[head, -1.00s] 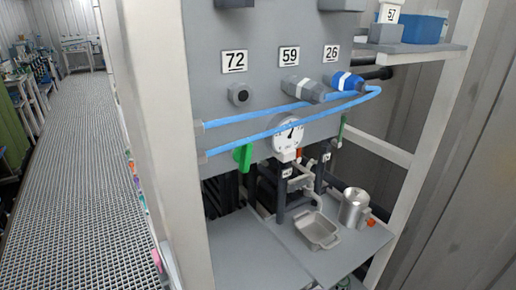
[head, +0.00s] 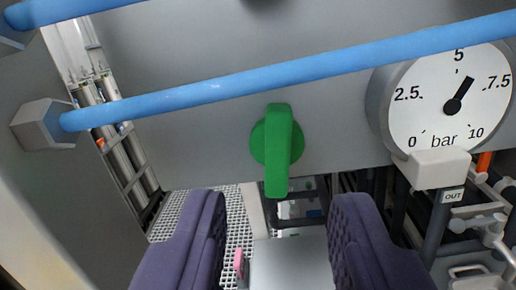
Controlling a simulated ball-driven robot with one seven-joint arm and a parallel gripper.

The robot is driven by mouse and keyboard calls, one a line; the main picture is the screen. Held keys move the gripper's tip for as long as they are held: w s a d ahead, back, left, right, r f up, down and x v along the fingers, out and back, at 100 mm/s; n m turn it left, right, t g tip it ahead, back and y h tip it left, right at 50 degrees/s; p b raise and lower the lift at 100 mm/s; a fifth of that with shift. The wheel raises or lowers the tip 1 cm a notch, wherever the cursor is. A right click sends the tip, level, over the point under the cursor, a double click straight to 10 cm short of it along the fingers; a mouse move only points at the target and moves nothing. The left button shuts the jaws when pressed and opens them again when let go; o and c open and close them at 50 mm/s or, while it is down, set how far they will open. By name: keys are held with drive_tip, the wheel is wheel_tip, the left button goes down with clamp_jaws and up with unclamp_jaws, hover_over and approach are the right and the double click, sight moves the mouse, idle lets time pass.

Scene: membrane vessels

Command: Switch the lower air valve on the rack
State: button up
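The green valve handle (head: 278,150) sits on the grey panel (head: 330,90) in the middle of the head view. Its lever stands upright, with the longer part pointing down. My gripper (head: 278,225) shows at the bottom as two purple ridged fingers, spread wide with an empty gap between them. The handle lies above and between the fingertips in the picture. No contact between the fingers and the handle shows. The pressure gauge (head: 448,105) is to the right of the valve, its needle pointing up and right, a little past 5 bar.
A blue hose (head: 300,72) crosses the panel just above the valve, from a grey fitting (head: 45,123) at left. Another blue hose (head: 70,8) runs at the top left. Below are a grey shelf (head: 290,262), grating floor, and pipes with an OUT label (head: 453,196) at right.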

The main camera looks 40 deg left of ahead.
sight(279, 158)
drive_tip(key=x, duration=0.5)
clamp_jaws()
